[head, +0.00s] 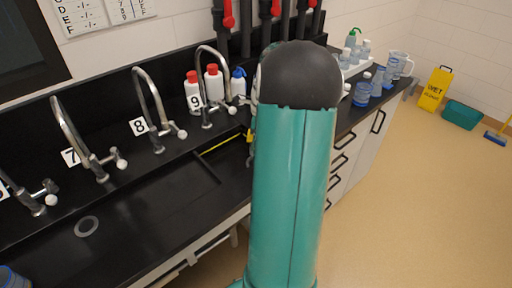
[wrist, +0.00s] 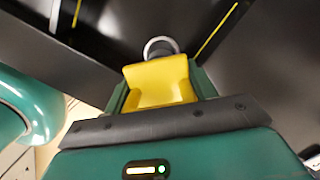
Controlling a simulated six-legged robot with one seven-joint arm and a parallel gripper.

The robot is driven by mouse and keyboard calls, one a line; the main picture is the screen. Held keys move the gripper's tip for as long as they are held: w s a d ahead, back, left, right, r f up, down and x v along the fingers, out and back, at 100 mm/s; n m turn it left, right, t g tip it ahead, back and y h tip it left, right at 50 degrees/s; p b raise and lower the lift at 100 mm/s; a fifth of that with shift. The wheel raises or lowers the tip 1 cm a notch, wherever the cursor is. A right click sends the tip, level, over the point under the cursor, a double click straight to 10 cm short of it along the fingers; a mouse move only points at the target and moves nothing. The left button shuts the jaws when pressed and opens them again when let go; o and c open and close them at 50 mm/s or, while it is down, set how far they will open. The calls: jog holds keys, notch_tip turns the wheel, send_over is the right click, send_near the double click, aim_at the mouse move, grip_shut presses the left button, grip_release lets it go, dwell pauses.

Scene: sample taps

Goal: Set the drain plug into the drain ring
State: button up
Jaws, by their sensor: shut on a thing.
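My gripper (wrist: 160,75) shows in the wrist view with yellow fingers between green side parts. It is shut on a small dark piece at its tips, which looks like the drain plug (wrist: 161,48); the fingers hide most of it. A light grey ring (wrist: 149,43) curves around the far side of that piece. I cannot tell whether the plug is in the ring or above it. In the head view my arm hides most of the gripper; only a yellow bit shows by the black sink.
Curved taps stand along the back, by number cards 7 (head: 71,157), 8 (head: 138,127) and 9 (head: 195,102). White bottles (head: 213,83) stand behind them. A yellow strip (head: 222,143) runs along the sink.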

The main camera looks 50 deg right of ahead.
jog(key=shift+f, duration=2.3)
jog(key=shift+f, duration=0.4)
jog(key=o, duration=1.3)
jog(key=shift+c, duration=0.2)
jog(key=shift+r, duration=0.1)
jog(key=r, duration=0.4)
jog(key=s+r, duration=0.1)
jog(key=r, duration=0.3)
jog(key=d+r, duration=0.1)
jog(key=r, duration=0.3)
jog(key=shift+s+r, duration=0.25)
